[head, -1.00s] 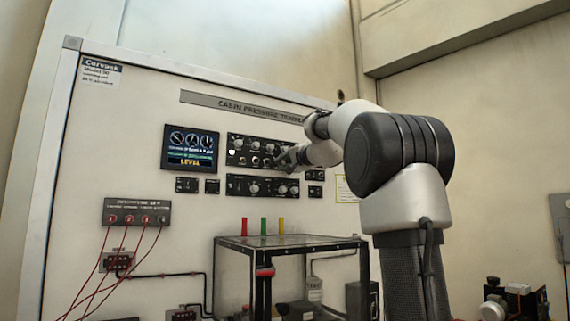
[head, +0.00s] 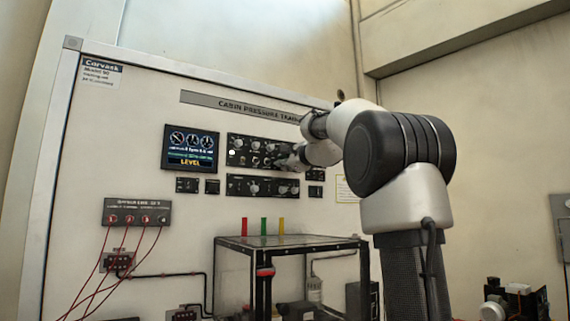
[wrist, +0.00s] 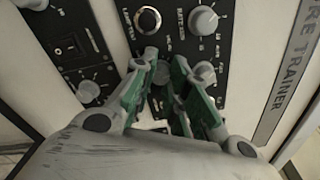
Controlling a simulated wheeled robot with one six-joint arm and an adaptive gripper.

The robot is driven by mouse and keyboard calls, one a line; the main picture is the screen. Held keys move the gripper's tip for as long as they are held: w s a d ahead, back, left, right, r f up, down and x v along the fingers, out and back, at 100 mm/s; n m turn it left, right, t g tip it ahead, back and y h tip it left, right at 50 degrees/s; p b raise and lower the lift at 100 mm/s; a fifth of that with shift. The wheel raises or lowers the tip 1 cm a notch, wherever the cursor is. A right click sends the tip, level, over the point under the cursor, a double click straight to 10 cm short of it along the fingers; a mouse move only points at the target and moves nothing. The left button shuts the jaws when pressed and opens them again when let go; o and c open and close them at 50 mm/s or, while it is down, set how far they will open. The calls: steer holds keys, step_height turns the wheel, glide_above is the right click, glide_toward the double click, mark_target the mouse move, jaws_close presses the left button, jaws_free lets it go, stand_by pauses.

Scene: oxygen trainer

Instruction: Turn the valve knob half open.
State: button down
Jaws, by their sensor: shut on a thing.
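My gripper (wrist: 165,68) is at the cabin pressure trainer's panel. In the wrist view its two green-padded fingers stand on either side of a grey knob (wrist: 160,76), closed on it. The fingers hide much of this knob, and I cannot read its setting or be sure of its label. In the head view my gripper (head: 291,159) is at the right end of the upper black control panel (head: 246,151), and my arm covers the knob.
In the wrist view, other grey knobs sit close by, one just right of the fingers (wrist: 205,72) and one above (wrist: 203,19). A round button (wrist: 147,20) is at upper left. In the head view, a display reading LEVEL (head: 190,149) is left; a clear-sided box (head: 235,275) stands below.

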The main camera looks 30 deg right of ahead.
steer(key=shift+f+m, duration=0.1)
steer(key=shift+m, duration=0.6)
steer(key=c, duration=1.4)
jaws_free()
steer(key=shift+o, duration=0.2)
steer(key=shift+s, duration=0.1)
steer(key=s, duration=1.1)
steer(key=shift+s, duration=0.4)
steer(key=shift+f, duration=0.1)
